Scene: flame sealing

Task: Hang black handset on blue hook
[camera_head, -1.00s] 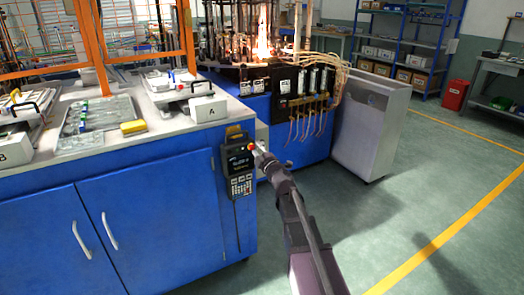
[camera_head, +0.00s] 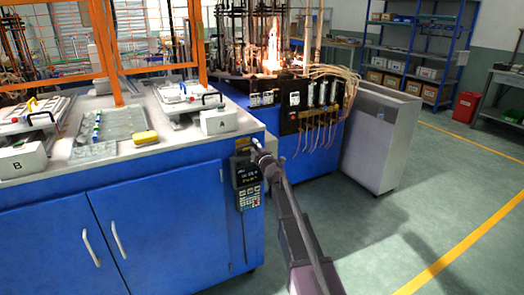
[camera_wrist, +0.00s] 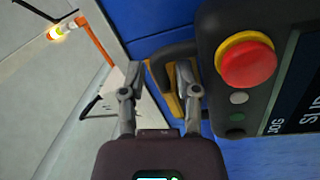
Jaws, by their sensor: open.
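The black handset (camera_head: 247,182) hangs upright on the end face of the blue cabinet, with its keypad, screen and a cable below. In the wrist view its black body (camera_wrist: 215,45) fills the right side, with a red button in a yellow ring. Its dark curved handle (camera_wrist: 166,55) is beside and partly between my fingertips. A yellow bracket (camera_wrist: 173,101) shows behind the handle. My gripper (camera_wrist: 158,80) is open at the handle; contact cannot be told. In the head view my gripper (camera_head: 261,154) is at the handset's upper right. I cannot make out a blue hook.
The blue cabinet (camera_head: 165,220) and its white worktop (camera_head: 190,147) lie to the left, with box A (camera_head: 219,122) near the corner. A blue machine with hoses stands behind. A grey cabinet (camera_head: 380,140) stands right of it. The floor at the right is clear.

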